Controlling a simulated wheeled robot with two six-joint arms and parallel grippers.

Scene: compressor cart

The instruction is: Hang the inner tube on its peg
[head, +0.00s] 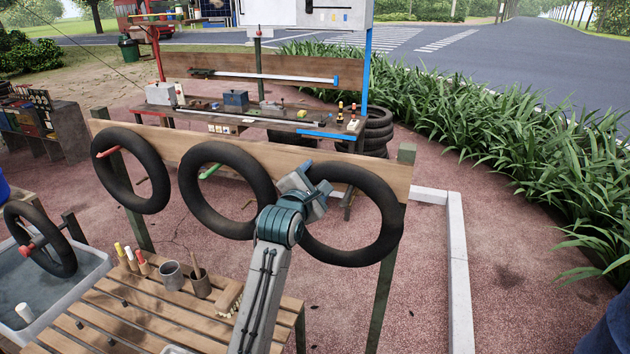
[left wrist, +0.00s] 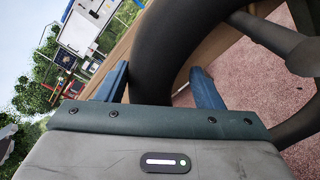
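The black inner tube (head: 395,228) is upright in front of the right end of a wooden board (head: 290,160). My left gripper (head: 312,182) is at the tube's upper left rim. In the left wrist view, the tube (left wrist: 163,55) runs between the two blue fingers (left wrist: 160,85) and fills the gap at their tips. A strip of ground shows beside the tube lower down between the fingers. No peg shows at this tube; my gripper covers part of its rim. My right gripper is not in view.
Two black tubes hang on the board, one at a red peg (head: 108,152), one at a green peg (head: 210,171). Another tube (head: 60,250) stands at a water tub (head: 85,270). A slatted table (head: 150,318) holds cups and markers.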

